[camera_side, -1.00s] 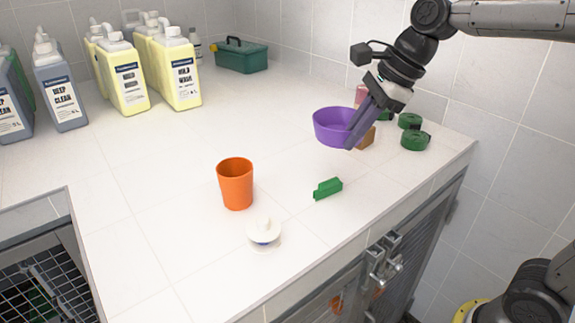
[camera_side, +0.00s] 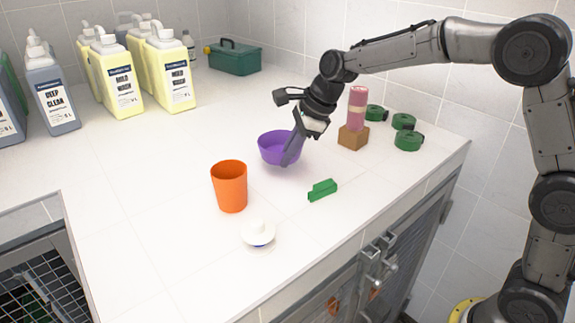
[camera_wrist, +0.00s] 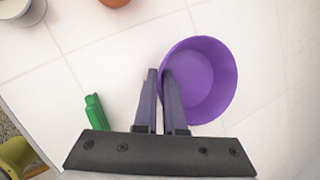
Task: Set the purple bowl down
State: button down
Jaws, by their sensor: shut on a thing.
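The purple bowl (camera_side: 275,148) is upright over the white counter, behind and right of the orange cup, and it looks empty. My gripper (camera_side: 288,162) is shut on its near right rim, with the fingers tilted down. In the wrist view the bowl (camera_wrist: 205,85) sits at the right of the two fingers (camera_wrist: 162,76), its left wall pinched between them. A shadow lies close under the bowl; I cannot tell whether its base touches the counter.
The orange cup (camera_side: 229,187) and a white-lidded container (camera_side: 258,234) stand in front. A green block (camera_side: 322,190) lies to the right. A pink bottle (camera_side: 357,108) stands on a brown block (camera_side: 353,138) near green rolls (camera_side: 404,121). Detergent jugs (camera_side: 170,75) stand at the back left. Counter left of the bowl is clear.

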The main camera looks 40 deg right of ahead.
aim_at(280, 178)
jog(key=shift+f, duration=1.5)
jog(key=shift+f, duration=0.1)
jog(key=c, duration=1)
grip_release()
jog(key=shift+f, duration=0.1)
jog(key=v, duration=1.1)
jog(key=s+d+r+n+h, duration=0.1)
jog(key=s+d+r+n, duration=0.15)
jog(key=s+n, duration=1)
jog(key=s+d+f+n+h, duration=0.1)
jog(key=s+f+n, duration=0.2)
jog(key=s+n, duration=0.2)
jog(key=s+d+f+n+t+h, duration=0.1)
jog(key=s+f+n, duration=0.2)
jog(key=s, duration=0.9)
jog(key=shift+d+f+n, duration=0.35)
jog(key=shift+d+n, duration=0.05)
jog(key=shift+n, duration=0.85)
